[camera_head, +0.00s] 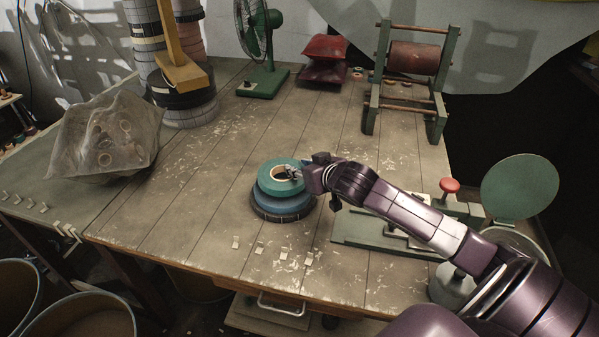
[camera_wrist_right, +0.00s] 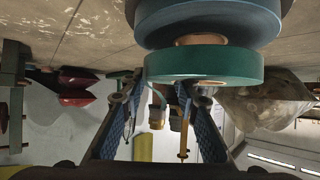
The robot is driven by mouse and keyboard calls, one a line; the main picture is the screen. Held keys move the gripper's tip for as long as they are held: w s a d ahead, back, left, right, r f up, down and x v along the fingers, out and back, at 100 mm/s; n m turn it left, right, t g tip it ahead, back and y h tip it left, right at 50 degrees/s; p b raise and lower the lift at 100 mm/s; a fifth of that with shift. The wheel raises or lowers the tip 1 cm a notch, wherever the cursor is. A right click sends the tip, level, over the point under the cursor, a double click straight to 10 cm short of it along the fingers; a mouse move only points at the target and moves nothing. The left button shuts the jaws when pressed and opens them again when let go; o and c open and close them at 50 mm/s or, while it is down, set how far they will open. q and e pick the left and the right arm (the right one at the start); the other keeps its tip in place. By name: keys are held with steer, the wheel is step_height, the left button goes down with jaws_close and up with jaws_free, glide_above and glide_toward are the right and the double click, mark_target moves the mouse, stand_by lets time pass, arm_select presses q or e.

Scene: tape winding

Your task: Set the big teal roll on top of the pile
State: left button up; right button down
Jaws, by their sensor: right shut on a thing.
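The big teal roll (camera_head: 265,177) lies flat, directly over a blue roll (camera_head: 268,199) and a dark roll (camera_head: 267,213) on the bench. My right gripper (camera_head: 299,171) is shut on the right side of the teal roll's ring. In the right wrist view, its fingers (camera_wrist_right: 165,100) reach to the teal roll (camera_wrist_right: 205,66), and the blue roll (camera_wrist_right: 205,22) shows beyond it. Part of the blue roll's brown core (camera_wrist_right: 201,39) shows between them, so the teal roll seems slightly above the blue one. My left gripper is out of view.
A green press (camera_head: 375,232) with a red knob (camera_head: 449,185) sits right of the pile. A roller stand (camera_head: 412,60), a green fan (camera_head: 262,80) and red cushions (camera_head: 323,60) stand at the back. A net-covered heap (camera_head: 105,140) lies left. Bench around the pile's left is clear.

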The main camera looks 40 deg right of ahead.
steer(key=shift+f, duration=0.7)
steer(key=shift+f, duration=0.4)
steer(key=c, duration=1.5)
jaws_free()
steer(key=shift+f, duration=0.1)
steer(key=shift+r, duration=0.6)
steer(key=v, duration=1.2)
steer(key=shift+f, duration=0.1)
